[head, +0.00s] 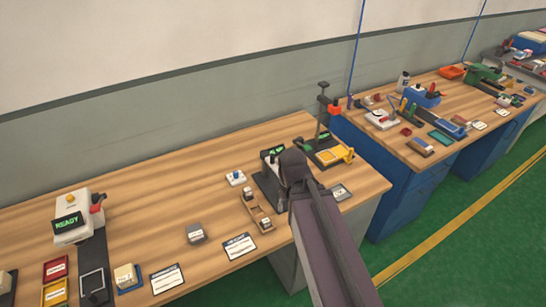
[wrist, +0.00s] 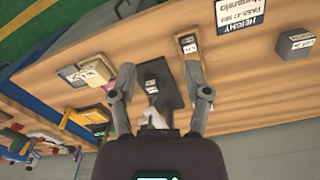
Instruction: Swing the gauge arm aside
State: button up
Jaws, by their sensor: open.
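The gauge station stands on the wooden bench, with a dark base plate (head: 267,190) and a small green display (head: 273,154). My arm hides part of it in the head view. In the wrist view its dark plate (wrist: 172,72) carries a small dark block (wrist: 151,82) and a pale grey part (wrist: 152,115) close to my palm. I cannot tell for certain which part is the gauge arm. My gripper (wrist: 159,72) is open and empty, with its fingers apart on either side over the plate. Its fingertips are hidden in the head view.
A tall press stand (head: 321,110) with a yellow tray (head: 334,156) is close to the right.

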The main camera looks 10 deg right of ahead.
notch_tip(320, 180, up, 8)
jog(key=m+p, duration=0.8)
send_over(272, 155)
jog(key=shift+s, duration=0.15)
notch_tip(272, 155, down, 14)
jog(key=b, duration=1.3)
jog(key=shift+r+b, duration=0.2)
jog(key=shift+b, duration=0.1)
grip_shut()
